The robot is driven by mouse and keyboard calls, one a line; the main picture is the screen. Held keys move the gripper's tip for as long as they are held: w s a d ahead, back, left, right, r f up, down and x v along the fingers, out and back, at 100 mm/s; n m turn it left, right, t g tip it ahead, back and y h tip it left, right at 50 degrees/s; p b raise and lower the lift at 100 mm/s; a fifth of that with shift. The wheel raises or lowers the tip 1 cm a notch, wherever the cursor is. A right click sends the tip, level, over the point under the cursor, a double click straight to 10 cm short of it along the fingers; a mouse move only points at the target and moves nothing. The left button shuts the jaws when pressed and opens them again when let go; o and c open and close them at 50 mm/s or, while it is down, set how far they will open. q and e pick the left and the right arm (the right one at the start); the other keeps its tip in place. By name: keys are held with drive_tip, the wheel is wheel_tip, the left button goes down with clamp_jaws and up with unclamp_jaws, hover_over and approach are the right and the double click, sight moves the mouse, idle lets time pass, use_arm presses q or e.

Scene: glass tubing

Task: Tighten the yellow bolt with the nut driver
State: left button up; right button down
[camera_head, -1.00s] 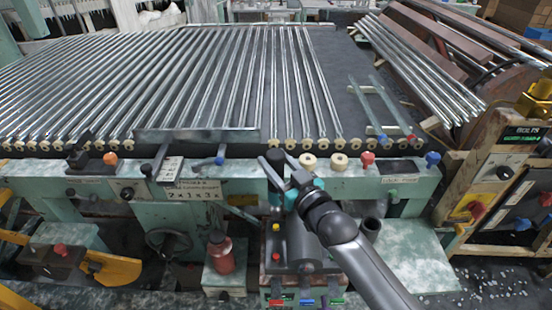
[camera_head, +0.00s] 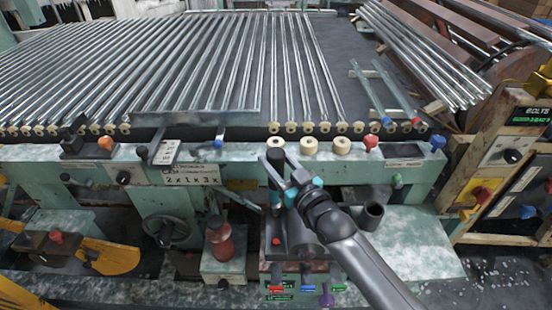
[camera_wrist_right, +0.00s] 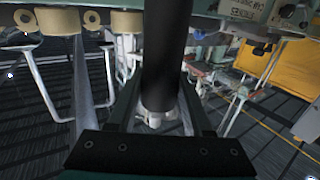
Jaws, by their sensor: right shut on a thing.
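My right gripper (camera_head: 280,177) is shut on the nut driver (camera_head: 275,158), a dark upright cylinder, in front of the bench's front rail. In the right wrist view the driver (camera_wrist_right: 166,55) stands between the two fingers (camera_wrist_right: 155,112), its lower end pale. Below it, a dark block (camera_head: 285,243) carries a red knob (camera_head: 276,242). I cannot make out the yellow bolt now; the gripper and driver cover the spot above the red knob. Contact between driver and bolt cannot be told. My left gripper is not in view.
Cream rollers (camera_head: 309,146) and a red knob (camera_head: 371,141) line the rail beside the driver. A dark open cup (camera_head: 372,215) stands right of the arm. Glass tubes (camera_head: 200,65) cover the bench top.

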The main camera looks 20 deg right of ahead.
drive_tip(key=shift+r+p, duration=0.25)
drive_tip(key=shift+p, duration=0.25)
idle(1.0)
drive_tip(key=shift+f+b, duration=0.6)
drive_tip(key=shift+f, duration=0.35)
idle(1.0)
drive_tip(key=shift+s+f, duration=0.1)
drive_tip(key=shift+f, duration=0.35)
idle(1.3)
drive_tip(key=shift+r, duration=0.15)
drive_tip(key=shift+r+p, duration=0.5)
drive_tip(key=shift+p, duration=0.3)
wheel_tip(320, 180, up, 7)
drive_tip(key=p, duration=0.6)
drive_tip(key=shift+f, duration=0.1)
